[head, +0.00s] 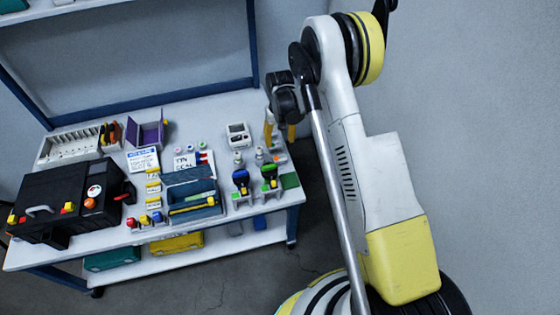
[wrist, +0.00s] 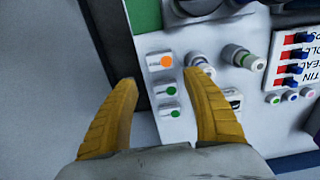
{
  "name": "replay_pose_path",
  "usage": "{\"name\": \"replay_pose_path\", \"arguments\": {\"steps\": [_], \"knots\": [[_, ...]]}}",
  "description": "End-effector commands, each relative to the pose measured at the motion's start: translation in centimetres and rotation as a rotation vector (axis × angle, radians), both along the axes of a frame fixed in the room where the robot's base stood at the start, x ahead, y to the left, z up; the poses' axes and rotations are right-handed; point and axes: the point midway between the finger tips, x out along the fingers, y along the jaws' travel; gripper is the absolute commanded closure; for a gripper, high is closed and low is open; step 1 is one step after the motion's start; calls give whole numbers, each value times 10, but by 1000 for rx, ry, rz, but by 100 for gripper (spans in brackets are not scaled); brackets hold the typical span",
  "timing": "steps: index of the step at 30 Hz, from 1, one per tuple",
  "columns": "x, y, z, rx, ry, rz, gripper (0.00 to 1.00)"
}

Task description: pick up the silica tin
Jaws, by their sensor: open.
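My gripper (wrist: 163,82) is open and empty, its two yellow fingers pointing down over the right end of the table. In the head view my gripper (head: 280,132) hangs above the table's right edge. Between and just beyond the fingertips is a white strip with small white pieces, one with an orange dot (wrist: 160,62) and two with green dots (wrist: 166,91). Beside the right fingertip is a pale round container (wrist: 198,59), with a similar grey-topped one (wrist: 250,62) farther right. No label shows which piece is the silica tin.
A blue toolbox (head: 192,191), black case (head: 70,203) and purple box (head: 147,130) occupy the rest.

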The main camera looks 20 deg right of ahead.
Motion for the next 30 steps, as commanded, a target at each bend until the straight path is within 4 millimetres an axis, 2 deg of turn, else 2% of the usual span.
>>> {"name": "replay_pose_path", "arguments": {"steps": [5, 12, 19, 24, 27, 30], "knots": [[0, 0, -20, 0, 8, 0, 42], [0, 0, -59, 0, 7, 0, 42], [0, 0, -80, 0, 7, 0, 42], [0, 0, -109, 0, 7, 0, 42], [0, 0, -116, 0, 6, 0, 42], [0, 0, -116, 0, 6, 0, 42]]}}
